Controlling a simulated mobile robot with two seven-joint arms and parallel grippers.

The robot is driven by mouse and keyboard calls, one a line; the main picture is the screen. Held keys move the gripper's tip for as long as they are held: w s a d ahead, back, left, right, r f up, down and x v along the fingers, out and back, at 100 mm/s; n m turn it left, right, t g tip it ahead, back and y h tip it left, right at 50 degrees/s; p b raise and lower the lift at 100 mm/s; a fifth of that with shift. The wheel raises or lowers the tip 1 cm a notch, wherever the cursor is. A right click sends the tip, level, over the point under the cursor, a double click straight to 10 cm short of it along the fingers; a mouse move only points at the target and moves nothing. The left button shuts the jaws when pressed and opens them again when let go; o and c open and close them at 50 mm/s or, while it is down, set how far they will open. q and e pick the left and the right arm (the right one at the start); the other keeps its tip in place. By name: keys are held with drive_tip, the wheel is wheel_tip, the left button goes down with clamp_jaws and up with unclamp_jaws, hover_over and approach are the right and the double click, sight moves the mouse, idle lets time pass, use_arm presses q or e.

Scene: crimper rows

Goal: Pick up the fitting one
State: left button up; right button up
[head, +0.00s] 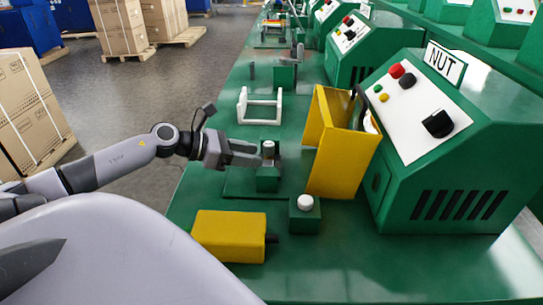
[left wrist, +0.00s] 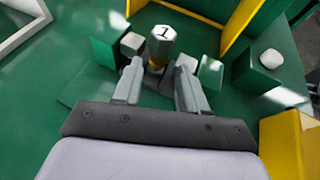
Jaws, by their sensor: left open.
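The fitting (head: 268,147) stands upright in a green holder (head: 267,181) on the green bench in the head view. In the left wrist view the fitting (left wrist: 161,42) is a grey hexagonal piece with a black "1" on its top and a brass-coloured part below. My left gripper (head: 256,155) reaches it from the left. In the left wrist view the gripper (left wrist: 160,72) is open, its fingertips one on each side of the fitting's lower part; whether they touch it cannot be told. My right gripper is not in view.
A yellow guard (head: 340,157) stands right of the holder, before a green machine (head: 460,190) with a "NUT" sign (head: 444,63). A green box with a white button (head: 305,203) and a yellow box (head: 229,236) are nearer. A white frame (head: 260,118) stands behind.

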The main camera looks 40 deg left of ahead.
sight(269, 156)
use_arm(q)
drive_tip(key=shift+x, duration=2.85)
drive_tip(key=shift+w+a, duration=0.1)
drive_tip(key=shift+r, duration=0.1)
drive_tip(key=c, duration=0.8)
